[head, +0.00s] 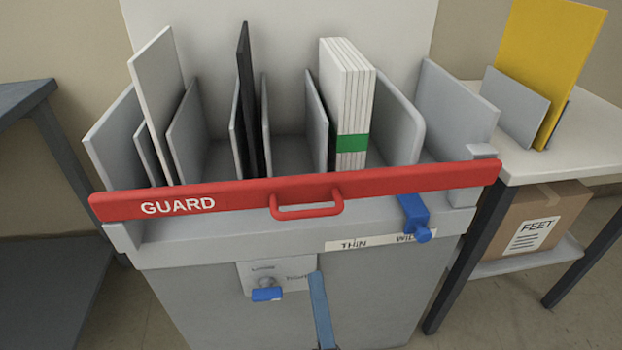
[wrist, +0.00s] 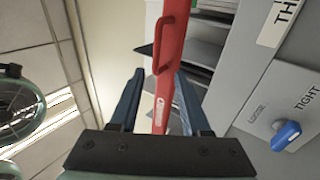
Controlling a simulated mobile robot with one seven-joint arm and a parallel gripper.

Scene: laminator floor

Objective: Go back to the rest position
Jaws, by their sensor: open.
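My gripper (wrist: 159,75) is open in the wrist view, its two blue fingers apart with nothing gripped. In the head view one blue finger (head: 320,308) shows low in front of the grey machine (head: 200,250). The red guard bar (head: 230,199), with its red handle (head: 306,205), lies across the machine's front edge. In the wrist view the guard (wrist: 184,90) appears beyond the fingers; contact cannot be told. A blue lever (head: 413,216) sits at the THIN/WIDE label, covering part of it. A blue-handled knob (head: 266,291) is on the plate below.
Behind the guard, slots hold a white board (head: 158,100), a dark board (head: 246,100) and a white stack with a green band (head: 352,110). At right, a table (head: 590,135) carries a yellow panel (head: 560,55) above a cardboard box (head: 545,215). A dark table (head: 25,95) stands left.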

